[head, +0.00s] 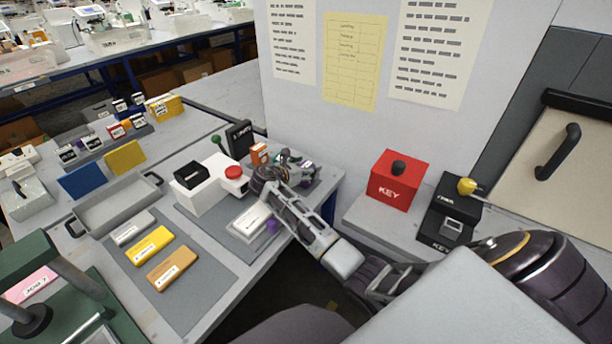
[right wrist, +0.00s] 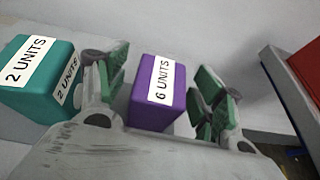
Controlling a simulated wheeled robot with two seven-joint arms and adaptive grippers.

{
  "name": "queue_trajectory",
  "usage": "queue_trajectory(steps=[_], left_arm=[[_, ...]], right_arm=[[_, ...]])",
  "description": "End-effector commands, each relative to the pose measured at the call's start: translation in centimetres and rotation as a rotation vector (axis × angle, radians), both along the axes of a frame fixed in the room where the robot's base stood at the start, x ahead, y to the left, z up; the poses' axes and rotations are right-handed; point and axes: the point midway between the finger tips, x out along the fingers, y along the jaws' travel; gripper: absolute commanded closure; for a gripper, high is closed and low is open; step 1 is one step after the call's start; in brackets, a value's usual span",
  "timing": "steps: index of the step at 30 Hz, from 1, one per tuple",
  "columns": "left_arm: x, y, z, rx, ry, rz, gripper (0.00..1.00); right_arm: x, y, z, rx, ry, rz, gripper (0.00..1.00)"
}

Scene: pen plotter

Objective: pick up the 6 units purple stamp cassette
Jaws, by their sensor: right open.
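My right gripper (right wrist: 162,95) is open, with one green-padded finger on each side of the cassette. There seems to be a small gap on the right; I cannot tell whether the left finger touches it. In the head view my right gripper (head: 297,162) is over the far right end of the table, where the cassette is mostly hidden. My left gripper is not in view.
A teal 2 UNITS cassette (right wrist: 40,80) stands just left of my left-hand finger in the wrist view. In the head view an orange cassette (head: 259,153) and a black upright block (head: 239,136) are close to the gripper. A red KEY box (head: 395,181) stands right.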

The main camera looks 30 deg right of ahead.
Motion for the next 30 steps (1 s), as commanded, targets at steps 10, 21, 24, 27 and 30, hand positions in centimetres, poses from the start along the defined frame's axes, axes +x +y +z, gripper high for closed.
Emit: queue_trajectory(steps=[10, 21, 24, 27, 30], left_arm=[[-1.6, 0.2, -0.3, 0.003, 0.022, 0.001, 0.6], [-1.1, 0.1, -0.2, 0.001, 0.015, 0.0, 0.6], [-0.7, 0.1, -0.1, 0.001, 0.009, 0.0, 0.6], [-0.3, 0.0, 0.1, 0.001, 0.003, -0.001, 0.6], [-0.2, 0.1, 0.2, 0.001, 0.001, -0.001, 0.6]], right_arm=[[0.0, 0.0, 0.0, 0.0, 0.0, 0.0, 0.67], [0.0, 0.0, 0.1, 0.0, 0.0, 0.0, 0.83], [0.0, 0.0, 0.3, 0.0, -0.001, 0.001, 0.83], [0.0, 0.0, 0.9, 0.0, -0.003, 0.0, 0.83], [0.0, 0.0, 1.9, 0.0, -0.002, -0.001, 0.83]])
